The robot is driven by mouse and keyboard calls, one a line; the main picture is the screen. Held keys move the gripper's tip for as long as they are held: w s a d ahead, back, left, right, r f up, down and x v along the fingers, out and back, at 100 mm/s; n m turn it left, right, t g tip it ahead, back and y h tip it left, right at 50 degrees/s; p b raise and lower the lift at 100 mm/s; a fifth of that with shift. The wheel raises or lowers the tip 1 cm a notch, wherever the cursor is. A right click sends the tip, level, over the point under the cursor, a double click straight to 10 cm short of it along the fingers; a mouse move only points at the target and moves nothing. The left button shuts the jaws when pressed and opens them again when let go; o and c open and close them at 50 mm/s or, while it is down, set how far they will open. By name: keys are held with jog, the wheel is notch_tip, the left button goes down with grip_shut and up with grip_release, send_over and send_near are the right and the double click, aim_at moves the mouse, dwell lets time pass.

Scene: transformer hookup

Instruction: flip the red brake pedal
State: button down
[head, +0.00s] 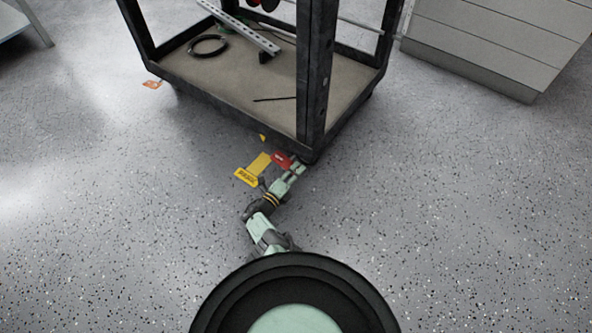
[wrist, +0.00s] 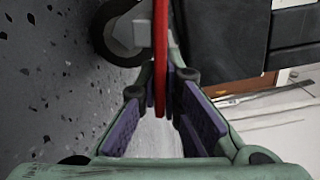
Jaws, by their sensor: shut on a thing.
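The red brake pedal (head: 281,159) sits low at the near corner of a dark wheeled cart (head: 230,108), close to the floor. In the wrist view the red pedal (wrist: 161,50) shows as a thin upright red strip running down between my finger pads. My gripper (head: 293,166) is at the cart's near corner, beside the pedal. In the wrist view my gripper (wrist: 161,98) is shut on the pedal, with purple pads on both sides of it.
A caster wheel (wrist: 112,32) is beside the pedal. A yellow tag (head: 246,177) is left of my gripper. The cart's shelf holds a black cable coil (head: 208,45) and a metal rail (head: 240,27). A grey cabinet (head: 497,40) stands back right.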

jog(key=c, duration=1.8)
grip_release()
jog(key=shift+o, duration=0.2)
